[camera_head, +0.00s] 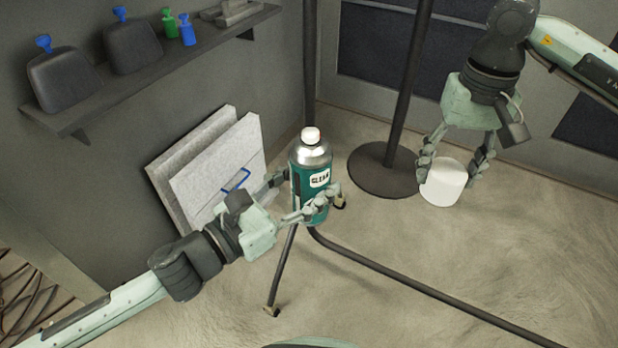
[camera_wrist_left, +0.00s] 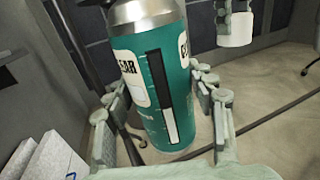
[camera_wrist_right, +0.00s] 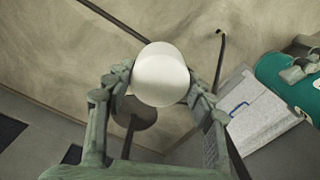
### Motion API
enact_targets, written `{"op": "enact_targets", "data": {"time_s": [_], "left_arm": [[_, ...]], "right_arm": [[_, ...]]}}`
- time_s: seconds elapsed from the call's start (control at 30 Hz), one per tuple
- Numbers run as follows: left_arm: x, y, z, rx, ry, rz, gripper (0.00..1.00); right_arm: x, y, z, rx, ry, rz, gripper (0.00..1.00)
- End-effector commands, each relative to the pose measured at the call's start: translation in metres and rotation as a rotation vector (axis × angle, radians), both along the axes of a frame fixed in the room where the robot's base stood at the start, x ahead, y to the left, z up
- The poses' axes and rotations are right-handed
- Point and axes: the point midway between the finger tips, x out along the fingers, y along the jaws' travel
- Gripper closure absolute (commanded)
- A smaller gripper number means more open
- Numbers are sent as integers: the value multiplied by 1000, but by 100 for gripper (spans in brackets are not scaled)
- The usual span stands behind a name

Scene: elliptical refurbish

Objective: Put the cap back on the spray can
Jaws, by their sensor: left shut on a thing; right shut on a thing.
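The spray can (camera_head: 311,172) is teal with a silver shoulder and a white nozzle (camera_head: 311,135) on top. It stands nearly upright in the head view, and its body fills the left wrist view (camera_wrist_left: 165,95). My left gripper (camera_head: 307,203) is shut on the can's lower body. The white cap (camera_head: 443,184) is a plain cylinder to the right of the can, apart from it. My right gripper (camera_head: 452,164) is shut on the cap from above. The right wrist view also shows the cap (camera_wrist_right: 160,76) between the fingers. The can's nozzle is uncovered.
A dark pole on a round base (camera_head: 385,172) stands behind, between the can and cap. Thin dark legs and a bar (camera_head: 430,283) cross the floor.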

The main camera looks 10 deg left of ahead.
Motion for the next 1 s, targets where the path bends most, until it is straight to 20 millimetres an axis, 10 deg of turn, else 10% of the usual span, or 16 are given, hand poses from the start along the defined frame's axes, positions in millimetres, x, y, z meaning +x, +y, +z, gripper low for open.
{"op": "enact_targets", "data": {"time_s": [0.6,1.0], "left_arm": [[0,0,2,-1,-3,0,97],[0,0,2,-1,-3,0,97]], "right_arm": [[-13,176,134,-6,-16,-190,57],[-22,216,157,-5,-13,-164,57]]}}
